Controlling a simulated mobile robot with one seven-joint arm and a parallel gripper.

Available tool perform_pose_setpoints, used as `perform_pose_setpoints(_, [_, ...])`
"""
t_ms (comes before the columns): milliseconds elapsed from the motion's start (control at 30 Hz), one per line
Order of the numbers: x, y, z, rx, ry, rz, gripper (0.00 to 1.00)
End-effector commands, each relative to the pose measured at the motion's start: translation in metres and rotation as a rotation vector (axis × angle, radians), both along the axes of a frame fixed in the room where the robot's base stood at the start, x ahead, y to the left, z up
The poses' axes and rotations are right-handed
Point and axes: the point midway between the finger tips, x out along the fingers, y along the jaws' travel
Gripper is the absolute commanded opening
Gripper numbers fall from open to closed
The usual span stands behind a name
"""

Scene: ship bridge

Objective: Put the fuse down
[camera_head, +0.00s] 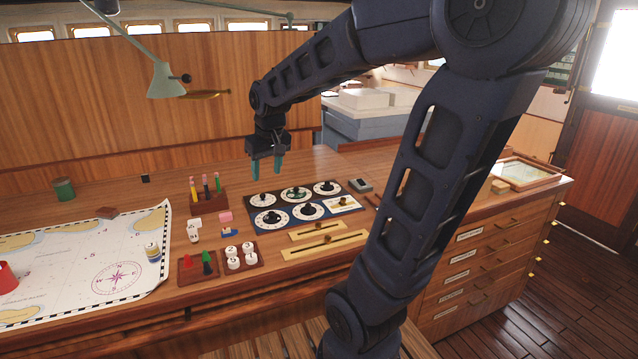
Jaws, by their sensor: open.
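My gripper (267,170) is open and points down above the back left part of the dial panel (333,216). Its two teal fingers are apart, and I see nothing between them. I cannot pick out a fuse for certain in this view. A small dark grey block (360,185) lies just beyond the panel's right edge. My own arm crosses the right half of the view and hides part of the desk.
The wooden desk holds a chart (75,262), a pencil rack (208,201), a pink block (225,216), a tray with red and green cones (198,267), a tray of white numbered pieces (257,260) and brass slider plates (325,246). A lamp (165,80) overhangs the back. Bare desk lies behind the panel.

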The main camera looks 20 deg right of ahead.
Motion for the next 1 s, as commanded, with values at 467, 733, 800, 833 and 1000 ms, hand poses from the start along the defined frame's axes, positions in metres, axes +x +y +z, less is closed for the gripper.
perform_pose_setpoints(467, [-0.112, -0.082, 0.008, 0.029, -0.096, -0.214, 0.51])
perform_pose_setpoints(733, [-0.139, -0.094, 0.002, 0.035, -0.116, -0.263, 0.51])
perform_pose_setpoints(800, [-0.14, -0.095, 0.002, 0.036, -0.116, -0.265, 0.51])
perform_pose_setpoints(833, [-0.14, -0.095, 0.002, 0.036, -0.116, -0.265, 0.51])
perform_pose_setpoints(1000, [-0.139, -0.095, 0.002, 0.036, -0.116, -0.265, 0.51])
